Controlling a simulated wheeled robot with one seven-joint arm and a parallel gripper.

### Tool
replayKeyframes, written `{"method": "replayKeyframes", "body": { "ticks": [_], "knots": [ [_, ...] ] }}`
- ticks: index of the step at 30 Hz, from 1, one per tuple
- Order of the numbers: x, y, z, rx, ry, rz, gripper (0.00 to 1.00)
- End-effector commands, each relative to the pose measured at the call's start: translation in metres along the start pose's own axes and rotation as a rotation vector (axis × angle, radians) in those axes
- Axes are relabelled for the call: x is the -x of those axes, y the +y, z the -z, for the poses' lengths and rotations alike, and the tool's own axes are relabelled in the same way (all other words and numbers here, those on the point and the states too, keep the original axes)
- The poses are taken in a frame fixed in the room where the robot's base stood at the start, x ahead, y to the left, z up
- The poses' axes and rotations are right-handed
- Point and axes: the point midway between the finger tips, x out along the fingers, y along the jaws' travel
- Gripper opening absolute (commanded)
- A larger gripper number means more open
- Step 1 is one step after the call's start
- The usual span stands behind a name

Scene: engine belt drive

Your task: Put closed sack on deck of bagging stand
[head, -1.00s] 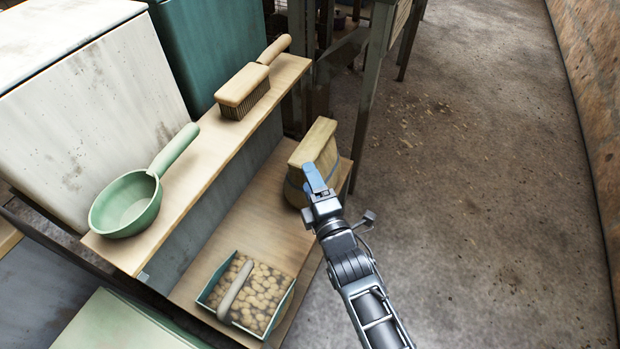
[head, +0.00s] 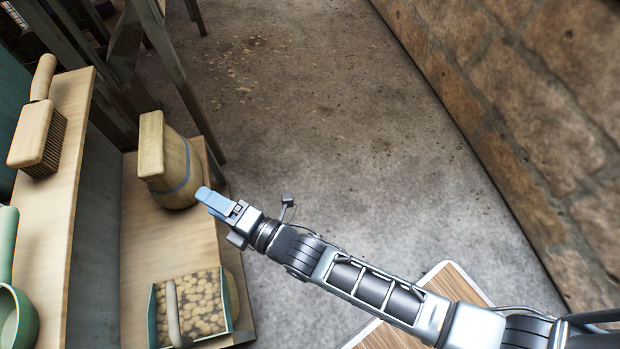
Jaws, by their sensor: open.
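A tan, bulging sack (head: 183,180) with a blue band and a flat, board-like closed top stands at the far end of the lower wooden deck (head: 150,245) of the stand. My gripper (head: 213,203), with blue fingertips, is just to the right of and below the sack in the head view. The jaws are open with nothing seen between them. I cannot tell whether a fingertip touches the sack.
A tray of round, potato-like pieces (head: 200,308) sits at the near end of the deck. The upper shelf (head: 70,130) holds a brush (head: 38,128) and a green scoop (head: 12,310). Bare floor (head: 320,150) lies to the right, before a stone wall (head: 560,110).

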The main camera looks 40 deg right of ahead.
Motion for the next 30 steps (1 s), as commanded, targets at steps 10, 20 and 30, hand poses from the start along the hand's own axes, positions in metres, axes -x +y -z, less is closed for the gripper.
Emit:
{"method": "replayKeyframes", "body": {
  "ticks": [10,20,30],
  "knots": [
    [0.091,-0.003,-0.032,-0.259,-0.085,0.044,0.64],
    [0.245,0.044,-0.055,-0.798,-0.272,0.049,0.64],
    [0.356,0.138,-0.048,-1.34,-0.475,-0.047,0.64]
  ]
}}
